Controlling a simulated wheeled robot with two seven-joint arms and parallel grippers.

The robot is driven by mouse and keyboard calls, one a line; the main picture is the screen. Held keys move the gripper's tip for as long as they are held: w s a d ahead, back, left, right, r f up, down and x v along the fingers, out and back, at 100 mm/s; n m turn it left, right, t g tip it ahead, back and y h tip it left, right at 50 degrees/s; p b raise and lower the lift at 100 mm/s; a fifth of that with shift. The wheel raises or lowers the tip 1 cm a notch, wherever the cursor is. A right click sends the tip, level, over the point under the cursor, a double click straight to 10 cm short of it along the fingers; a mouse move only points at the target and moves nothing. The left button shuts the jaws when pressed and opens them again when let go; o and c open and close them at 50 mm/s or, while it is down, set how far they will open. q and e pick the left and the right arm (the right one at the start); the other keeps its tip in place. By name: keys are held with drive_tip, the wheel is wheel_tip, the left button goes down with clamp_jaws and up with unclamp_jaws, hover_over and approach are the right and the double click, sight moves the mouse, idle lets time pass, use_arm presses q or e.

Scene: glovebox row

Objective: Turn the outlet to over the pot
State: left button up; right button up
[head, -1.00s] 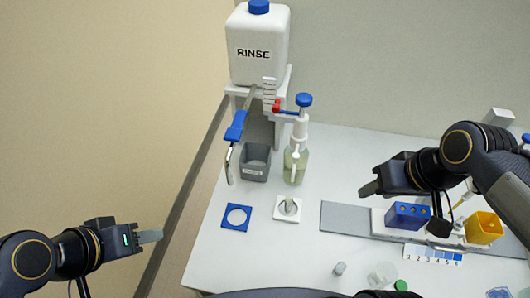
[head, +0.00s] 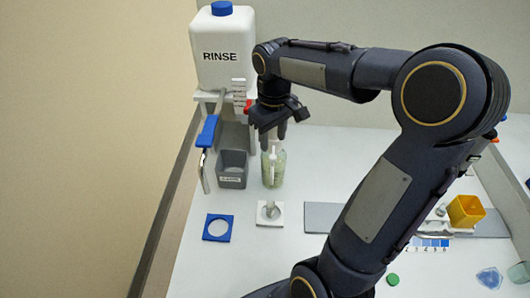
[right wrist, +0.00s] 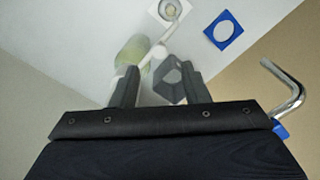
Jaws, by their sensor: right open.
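A bottle-top dispenser with a white head stands on a pale green bottle (head: 276,174). Its white outlet (head: 271,160) hangs at the front of the bottle. In the right wrist view the white outlet (right wrist: 153,55) shows beside the green bottle (right wrist: 133,50). The small pot (head: 269,209) stands on a white square plate in front of the bottle. My right gripper (head: 269,137) is open at the dispenser head, with its fingers pointing down. It hides the blue knob. Whether the fingers touch the head is unclear. My left gripper is out of view.
A grey bin (head: 232,170) stands left of the bottle. The RINSE tank (head: 222,50) has a blue-handled spout (head: 208,132) in front. A blue square frame (head: 218,228) lies left of the pot plate.

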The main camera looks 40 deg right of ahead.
sight(273, 156)
wheel_tip(273, 156, down, 6)
drive_tip(key=shift+f, duration=0.1)
drive_tip(key=shift+c, duration=0.2)
clamp_jaws()
